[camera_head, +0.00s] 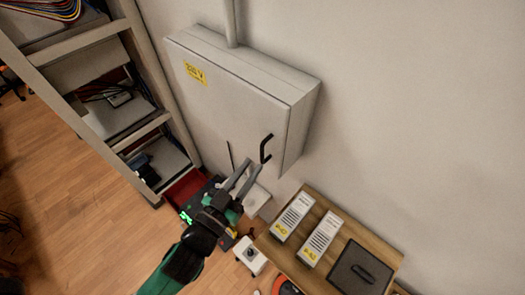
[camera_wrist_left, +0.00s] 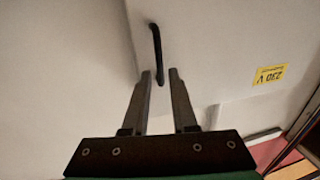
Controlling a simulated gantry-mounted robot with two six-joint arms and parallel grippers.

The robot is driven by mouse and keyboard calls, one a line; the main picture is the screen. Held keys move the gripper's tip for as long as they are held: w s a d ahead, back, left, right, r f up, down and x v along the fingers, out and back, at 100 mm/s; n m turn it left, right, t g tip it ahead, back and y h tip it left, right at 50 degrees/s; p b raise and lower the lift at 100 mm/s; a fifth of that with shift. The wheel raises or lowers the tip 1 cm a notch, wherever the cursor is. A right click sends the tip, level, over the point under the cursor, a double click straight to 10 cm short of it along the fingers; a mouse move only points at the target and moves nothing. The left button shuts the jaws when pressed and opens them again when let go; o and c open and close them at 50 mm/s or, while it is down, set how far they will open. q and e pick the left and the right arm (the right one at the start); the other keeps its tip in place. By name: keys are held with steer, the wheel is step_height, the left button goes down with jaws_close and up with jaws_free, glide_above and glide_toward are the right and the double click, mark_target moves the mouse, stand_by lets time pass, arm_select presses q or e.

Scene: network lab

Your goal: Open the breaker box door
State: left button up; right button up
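The breaker box (camera_head: 235,95) is a light grey wall cabinet with a yellow "230 V" label (camera_head: 195,73); the label also shows in the left wrist view (camera_wrist_left: 269,76). Its door looks closed. A black bar handle (camera_head: 265,148) is at the door's lower right; in the left wrist view the handle (camera_wrist_left: 156,45) runs roughly upright. My left gripper (camera_head: 249,168) is open, its fingertips just below the handle. In the left wrist view, the handle's lower end appears between the fingertips of this gripper (camera_wrist_left: 160,73); contact cannot be told. My right gripper is not in view.
A metal rack (camera_head: 100,85) with equipment stands left of the box. A wooden table (camera_head: 330,215) below right holds two white devices (camera_head: 308,229) and a dark tray (camera_head: 360,268). A conduit (camera_head: 230,25) rises from the box top. The wall to the right is clear.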

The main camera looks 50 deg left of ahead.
mark_target(262, 161)
arm_select(q)
steer(key=x, duration=0.6)
steer(key=shift+w, duration=0.15)
jaws_close()
stand_by(1.1)
